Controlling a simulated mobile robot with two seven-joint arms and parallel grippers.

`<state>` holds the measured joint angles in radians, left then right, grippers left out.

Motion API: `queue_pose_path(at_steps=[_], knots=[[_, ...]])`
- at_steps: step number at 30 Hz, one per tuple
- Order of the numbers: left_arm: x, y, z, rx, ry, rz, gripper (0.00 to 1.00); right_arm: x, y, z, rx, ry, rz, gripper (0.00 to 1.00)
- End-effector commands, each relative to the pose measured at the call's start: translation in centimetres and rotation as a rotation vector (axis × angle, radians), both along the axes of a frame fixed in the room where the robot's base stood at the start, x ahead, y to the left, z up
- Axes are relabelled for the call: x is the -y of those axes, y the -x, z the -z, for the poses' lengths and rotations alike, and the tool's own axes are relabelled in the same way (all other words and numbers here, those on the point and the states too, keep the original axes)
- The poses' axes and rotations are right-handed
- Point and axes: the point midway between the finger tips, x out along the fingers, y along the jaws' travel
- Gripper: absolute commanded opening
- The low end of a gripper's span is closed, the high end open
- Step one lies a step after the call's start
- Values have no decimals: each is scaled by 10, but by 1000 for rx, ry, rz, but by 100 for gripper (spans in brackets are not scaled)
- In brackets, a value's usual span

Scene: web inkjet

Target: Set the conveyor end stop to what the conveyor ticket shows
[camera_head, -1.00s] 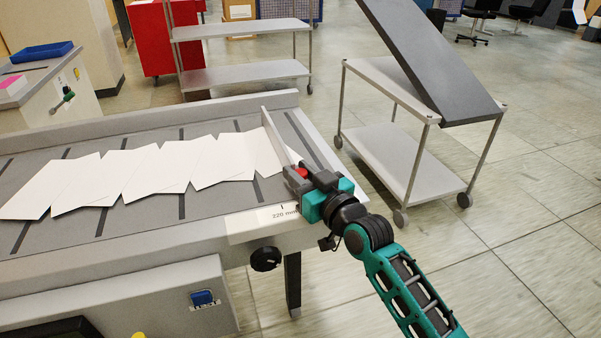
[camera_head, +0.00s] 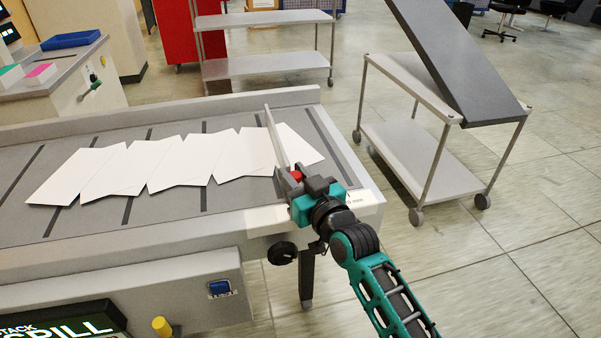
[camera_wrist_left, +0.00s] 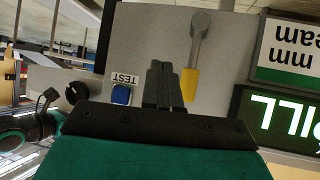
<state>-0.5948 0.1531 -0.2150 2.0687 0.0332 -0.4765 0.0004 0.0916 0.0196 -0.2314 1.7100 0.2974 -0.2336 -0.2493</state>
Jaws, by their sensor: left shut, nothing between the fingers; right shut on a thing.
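The conveyor end stop (camera_head: 277,140) is a thin upright plate across the belt, with a red part (camera_head: 296,176) at its near end. My right gripper (camera_head: 303,184) is shut at that near end; its fingers partly hide the grip. My left gripper (camera_wrist_left: 163,70) is shut and empty before the front panel.
Overlapping white sheets (camera_head: 150,165) lie on the belt (camera_head: 60,215), reaching past the stop. A black knob (camera_head: 283,253), blue TEST button (camera_head: 220,288) and yellow-handled lever (camera_wrist_left: 190,82) are on the front. A cart (camera_head: 410,150) stands right; floor lies between.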

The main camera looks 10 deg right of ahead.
Motion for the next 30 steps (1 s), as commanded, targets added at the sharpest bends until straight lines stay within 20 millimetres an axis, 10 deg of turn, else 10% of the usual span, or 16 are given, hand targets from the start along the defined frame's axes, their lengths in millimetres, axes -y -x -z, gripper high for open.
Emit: queue_pose_path(at_steps=[1, 2, 9, 20, 30], knots=[[0, 0, 0, 0, 2, -1, 0, -1, 0, -3, 8, -2, -1, 0], [1, 0, 0, 0, 3, -2, 0, -1, 0, -3, 9, -3, -1, 31], [2, 0, -1, 0, 8, -5, 0, 0, 0, -3, 7, -2, -1, 53], [1, 0, -3, 0, 7, -5, 0, 3, 8, -1, 1, 1, 0, 53], [0, -1, -14, 1, -1, 1, 0, 22, 70, -2, 2, 2, -1, 53]])
